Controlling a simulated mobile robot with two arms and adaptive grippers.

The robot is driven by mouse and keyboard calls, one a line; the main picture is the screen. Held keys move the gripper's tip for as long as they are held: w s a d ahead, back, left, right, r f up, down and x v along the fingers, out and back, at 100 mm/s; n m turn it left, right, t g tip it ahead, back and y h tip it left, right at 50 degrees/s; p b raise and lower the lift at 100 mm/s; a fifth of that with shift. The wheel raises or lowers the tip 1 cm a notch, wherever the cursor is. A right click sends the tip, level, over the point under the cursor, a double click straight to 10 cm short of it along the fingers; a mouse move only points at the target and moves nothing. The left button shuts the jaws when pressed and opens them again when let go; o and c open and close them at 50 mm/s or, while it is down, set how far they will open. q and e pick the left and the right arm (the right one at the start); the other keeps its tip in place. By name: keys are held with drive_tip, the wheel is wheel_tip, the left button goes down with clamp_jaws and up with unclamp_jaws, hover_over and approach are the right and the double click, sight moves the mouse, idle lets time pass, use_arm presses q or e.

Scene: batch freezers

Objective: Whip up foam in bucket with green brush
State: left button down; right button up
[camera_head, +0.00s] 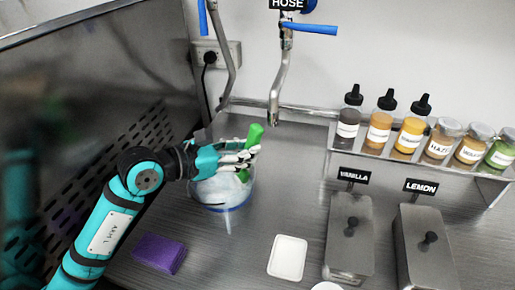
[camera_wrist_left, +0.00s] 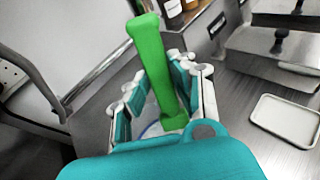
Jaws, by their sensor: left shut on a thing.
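The green brush (camera_head: 256,132) is held by my left gripper (camera_head: 243,156), whose fingers are closed around its handle. In the left wrist view the green handle (camera_wrist_left: 152,62) stands between the two fingers of the gripper (camera_wrist_left: 168,88). The clear bucket (camera_head: 229,208) stands on the metal counter under the gripper, with whitish foam (camera_head: 216,188) inside. The brush's lower end is at or in the bucket; its bristles are hidden by the gripper and foam. My right gripper is not in view.
A purple sponge (camera_head: 158,253) and a white tray (camera_head: 288,257) lie in front of the bucket. Metal containers labelled vanilla (camera_head: 349,235) and lemon (camera_head: 428,248) stand to the right. Several bottles and jars line a shelf (camera_head: 400,160). A hose tap (camera_head: 279,90) hangs behind the bucket.

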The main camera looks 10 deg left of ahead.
use_arm(q)
drive_tip(key=r+p, duration=0.1)
drive_tip(key=a+r, duration=0.1)
drive_tip(key=r, duration=0.1)
drive_tip(key=r+p, duration=0.1)
drive_tip(key=shift+s+a+r+p, duration=0.15)
drive_tip(key=shift+s+r+p, duration=0.1)
drive_tip(key=shift+s+p, duration=0.1)
wheel_tip(320, 180, up, 4)
drive_tip(key=p, duration=0.3)
hover_over(249, 133)
drive_tip(key=s+a, duration=0.2)
drive_tip(key=shift+s+d, duration=0.1)
drive_tip(key=shift+d, duration=0.15)
